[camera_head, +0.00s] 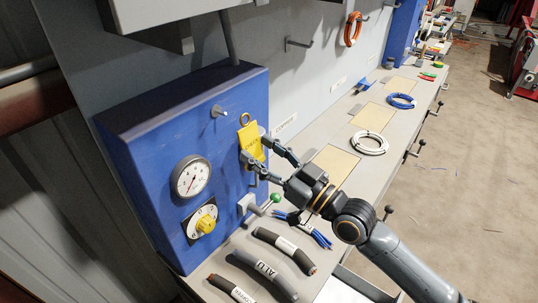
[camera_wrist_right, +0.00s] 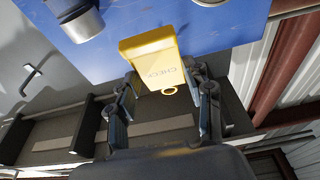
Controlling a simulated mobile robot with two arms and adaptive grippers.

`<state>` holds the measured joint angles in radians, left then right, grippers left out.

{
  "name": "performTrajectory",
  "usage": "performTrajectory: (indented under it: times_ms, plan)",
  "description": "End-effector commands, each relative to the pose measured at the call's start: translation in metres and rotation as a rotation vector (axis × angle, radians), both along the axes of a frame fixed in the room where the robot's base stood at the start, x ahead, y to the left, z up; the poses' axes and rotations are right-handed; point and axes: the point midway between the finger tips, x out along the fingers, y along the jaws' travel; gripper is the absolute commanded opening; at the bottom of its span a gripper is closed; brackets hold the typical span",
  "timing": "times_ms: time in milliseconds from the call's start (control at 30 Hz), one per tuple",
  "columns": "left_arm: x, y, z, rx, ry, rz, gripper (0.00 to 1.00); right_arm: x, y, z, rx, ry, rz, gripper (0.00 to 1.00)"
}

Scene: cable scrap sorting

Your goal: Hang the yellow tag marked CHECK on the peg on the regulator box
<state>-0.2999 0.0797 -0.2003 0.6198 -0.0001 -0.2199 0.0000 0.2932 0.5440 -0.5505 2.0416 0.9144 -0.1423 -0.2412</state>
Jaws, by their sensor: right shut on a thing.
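The blue regulator box (camera_head: 160,140) stands at the left in the head view. Its peg (camera_head: 218,111) is a short light pin high on the front face, and it is bare. The yellow tag (camera_head: 251,143) is held upright, with its ring (camera_head: 244,119) on top, a little right of the peg and slightly lower. My right gripper (camera_head: 254,150) is shut on the tag. The wrist view shows the tag (camera_wrist_right: 150,62) marked CHECK between the fingers (camera_wrist_right: 163,78), its ring (camera_wrist_right: 168,90) apart from the peg. My left gripper is not in view.
The box front carries a round gauge (camera_head: 191,177) and a yellow knob (camera_head: 206,224). A green-tipped lever (camera_head: 275,198) stands below the gripper. Cable pieces (camera_head: 265,268) lie on the bench in front. A white coil (camera_head: 370,143) and a blue coil (camera_head: 401,101) lie further back.

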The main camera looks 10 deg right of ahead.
Motion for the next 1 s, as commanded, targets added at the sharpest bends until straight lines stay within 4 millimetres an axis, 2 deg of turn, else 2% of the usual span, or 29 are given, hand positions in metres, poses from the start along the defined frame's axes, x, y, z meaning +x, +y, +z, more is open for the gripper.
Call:
performTrajectory:
  times_ms: [1000]
  plan:
    - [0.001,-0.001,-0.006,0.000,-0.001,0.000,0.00,0.043,0.044,-0.005,0.001,-0.001,0.001,0.34]
